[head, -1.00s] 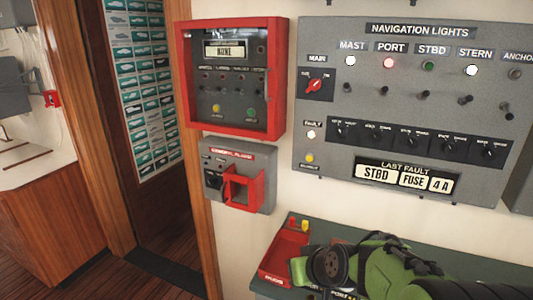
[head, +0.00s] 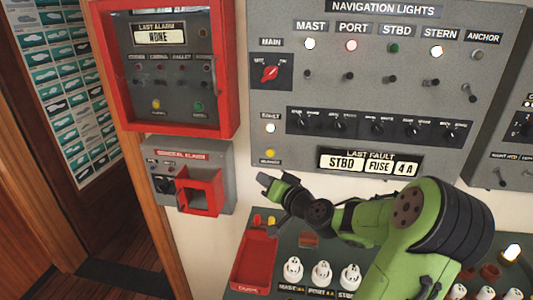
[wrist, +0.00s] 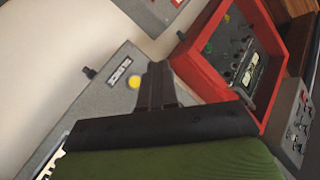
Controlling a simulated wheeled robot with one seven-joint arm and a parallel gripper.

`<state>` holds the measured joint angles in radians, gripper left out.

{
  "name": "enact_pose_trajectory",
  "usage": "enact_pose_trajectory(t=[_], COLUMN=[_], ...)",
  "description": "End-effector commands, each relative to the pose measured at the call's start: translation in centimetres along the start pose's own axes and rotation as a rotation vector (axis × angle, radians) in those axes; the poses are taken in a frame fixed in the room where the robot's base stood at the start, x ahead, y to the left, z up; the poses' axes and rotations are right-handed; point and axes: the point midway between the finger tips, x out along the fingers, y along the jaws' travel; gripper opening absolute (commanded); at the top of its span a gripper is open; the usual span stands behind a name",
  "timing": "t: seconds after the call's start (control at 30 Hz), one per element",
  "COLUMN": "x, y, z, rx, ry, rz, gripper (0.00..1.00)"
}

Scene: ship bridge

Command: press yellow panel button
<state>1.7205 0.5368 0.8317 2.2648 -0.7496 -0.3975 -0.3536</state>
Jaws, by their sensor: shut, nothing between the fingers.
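A yellow button (head: 270,153) sits at the lower left of the grey navigation lights panel (head: 262,110), below the white fault lamp (head: 270,128). It also shows in the wrist view (wrist: 134,82), just left of my fingertips. My gripper (head: 266,182) is shut and empty, a little below the button in the head view; the gap in depth is unclear. In the wrist view my dark fingers (wrist: 157,72) point up across the grey panel (wrist: 105,98). Another yellow button (head: 156,104) is inside the red-framed alarm panel (head: 228,70).
A grey general alarm box (head: 222,163) with a red guard (head: 217,192) is left of my gripper. Below my arm, a sloped console holds a red tray (head: 252,262) and several white fuses (head: 321,273). A doorway is at the far left.

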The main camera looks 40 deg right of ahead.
Motion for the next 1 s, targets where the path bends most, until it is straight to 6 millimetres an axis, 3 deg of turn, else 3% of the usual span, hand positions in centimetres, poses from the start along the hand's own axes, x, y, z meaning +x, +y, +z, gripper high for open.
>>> enact_pose_trajectory(t=[0.6, 1.0], x=[5.3, 6.2], y=[3.7, 4.5], z=[-3.9, -4.4], rx=[-0.001, 0.0], ry=[-0.002, -0.003], rz=[-0.001, 0.0], gripper=[0.0, 0.0])
